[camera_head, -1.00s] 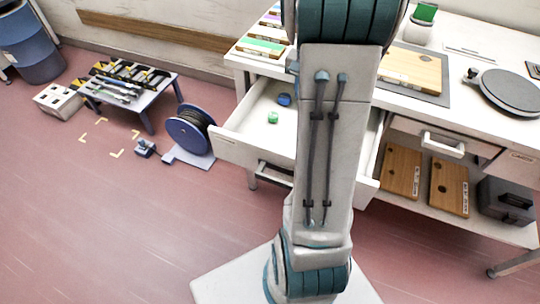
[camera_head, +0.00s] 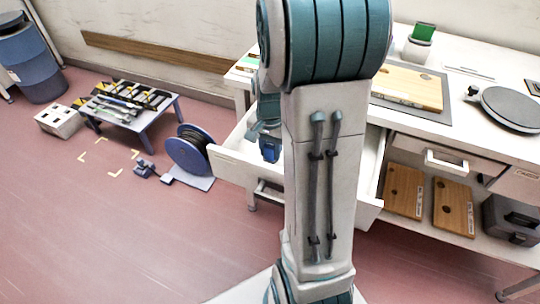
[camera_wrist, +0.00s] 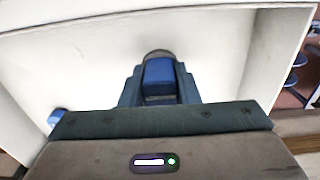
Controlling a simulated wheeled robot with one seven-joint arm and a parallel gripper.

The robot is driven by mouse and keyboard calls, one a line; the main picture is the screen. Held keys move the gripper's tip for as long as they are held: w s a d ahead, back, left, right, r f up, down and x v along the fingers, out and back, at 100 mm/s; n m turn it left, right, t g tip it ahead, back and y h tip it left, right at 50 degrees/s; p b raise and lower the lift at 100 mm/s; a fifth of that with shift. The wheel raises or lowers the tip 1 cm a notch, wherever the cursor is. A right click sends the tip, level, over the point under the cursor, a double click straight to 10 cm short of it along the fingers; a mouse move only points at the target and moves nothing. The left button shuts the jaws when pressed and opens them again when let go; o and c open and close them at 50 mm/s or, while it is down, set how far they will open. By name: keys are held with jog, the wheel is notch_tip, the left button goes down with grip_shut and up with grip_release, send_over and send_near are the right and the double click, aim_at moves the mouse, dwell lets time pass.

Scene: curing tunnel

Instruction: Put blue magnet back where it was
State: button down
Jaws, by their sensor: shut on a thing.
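My gripper (camera_head: 268,133) is down inside the open white drawer (camera_head: 232,163) in the head view. In the wrist view, my gripper (camera_wrist: 160,92) is shut on a blue block with a dark rounded far end, which I take as the blue magnet (camera_wrist: 158,72). It is over the pale drawer floor; I cannot tell whether it touches it. Blue also shows low at my gripper in the head view (camera_head: 270,151). A second small blue piece (camera_wrist: 57,117) lies in the drawer to the left in the wrist view, partly hidden by my gripper's body.
The drawer's walls stand close around my gripper. The worktop above holds a wooden board (camera_head: 408,86), a dark round plate (camera_head: 508,91) and a green-topped pot (camera_head: 420,42). A cable reel (camera_head: 190,151) and a low tool table (camera_head: 128,106) stand left on the floor.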

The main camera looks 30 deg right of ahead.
aim_at(269, 146)
notch_tip(269, 146, down, 2)
jog(key=shift+f, duration=0.2)
jog(key=c, duration=0.8)
grip_release()
jog(key=shift+r, duration=0.1)
notch_tip(269, 146, up, 11)
jog(key=shift+f+p, duration=0.1)
jog(key=shift+p, duration=0.85)
jog(key=shift+r, duration=0.4)
jog(key=shift+s+a+r, duration=0.1)
jog(key=shift+a+r, duration=0.1)
jog(key=shift+r, duration=0.05)
jog(key=s+a+n, duration=0.1)
jog(key=a, duration=0.1)
jog(key=s+a+r+n, duration=0.2)
jog(key=s+a+n, duration=0.1)
jog(key=shift+s+a+t, duration=0.1)
jog(key=shift+a+t, duration=0.25)
jog(key=shift+t, duration=0.05)
jog(key=s+a+n, duration=0.4)
jog(key=s, duration=0.1)
jog(key=s+a+n+t, duration=0.1)
jog(key=s+a+n, duration=0.1)
jog(key=shift+s, duration=0.35)
